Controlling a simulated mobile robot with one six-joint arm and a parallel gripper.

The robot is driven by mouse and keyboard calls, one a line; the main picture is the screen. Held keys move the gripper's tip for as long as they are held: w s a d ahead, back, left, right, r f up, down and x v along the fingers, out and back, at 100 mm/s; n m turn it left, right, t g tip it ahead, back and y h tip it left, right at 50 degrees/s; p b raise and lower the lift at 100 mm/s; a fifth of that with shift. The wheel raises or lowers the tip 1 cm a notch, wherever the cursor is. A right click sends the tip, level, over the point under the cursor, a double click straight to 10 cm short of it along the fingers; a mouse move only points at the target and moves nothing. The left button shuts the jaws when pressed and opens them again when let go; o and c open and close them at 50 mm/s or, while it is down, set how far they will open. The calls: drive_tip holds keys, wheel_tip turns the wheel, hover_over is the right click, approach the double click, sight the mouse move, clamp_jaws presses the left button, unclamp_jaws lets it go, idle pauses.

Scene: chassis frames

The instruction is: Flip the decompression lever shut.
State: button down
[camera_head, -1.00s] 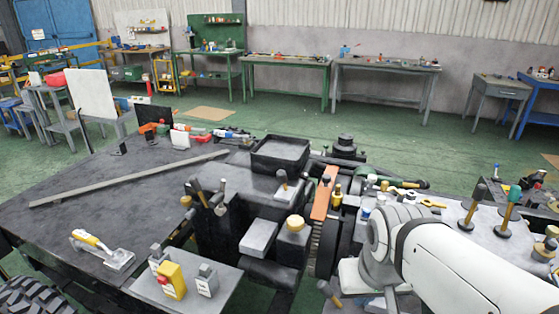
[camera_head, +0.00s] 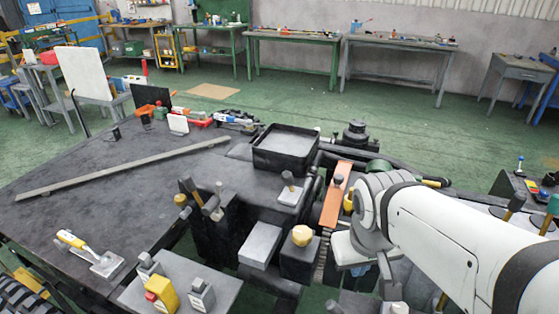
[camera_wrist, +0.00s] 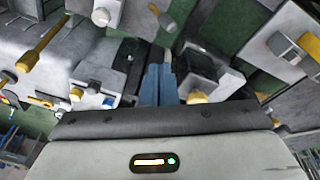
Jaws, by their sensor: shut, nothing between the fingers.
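My gripper (camera_wrist: 158,70) shows in the wrist view as two blue fingers pressed together, with nothing between them. Its tips point into a dark area between grey blocks. In the wrist view a lever with a yellow handle (camera_wrist: 42,46) lies up and left of the fingers, apart from them. In the head view a short lever with a dark knob (camera_head: 289,181) stands on a grey plate by the black tray. Several levers (camera_head: 208,202) stand on the dark block left of it. I cannot tell which one is the decompression lever. My arm hides the area at right.
A yellow box with a red button (camera_head: 164,295) is at front. The dark bench (camera_head: 100,190) at left has clear room beside a long bar (camera_head: 112,173).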

drive_tip(key=w+a+f+n+h+b, duration=0.2)
drive_tip(key=w+a+f+n+h, duration=0.15)
drive_tip(key=w+n+h, duration=0.7)
drive_tip(key=w+a+n+t+y, duration=0.2)
drive_tip(key=a+n+t, duration=0.3)
drive_tip(key=a+n, duration=0.3)
drive_tip(key=w+a+f+n+t+y+b, duration=0.1)
drive_tip(key=w+a+n+t, duration=0.3)
drive_tip(key=a+n, duration=0.5)
drive_tip(key=shift+a+f+t+y+b, duration=0.2)
drive_tip(key=shift+a+t+y+b, duration=0.15)
drive_tip(key=shift+t, duration=0.45)
drive_tip(key=shift+w, duration=0.15)
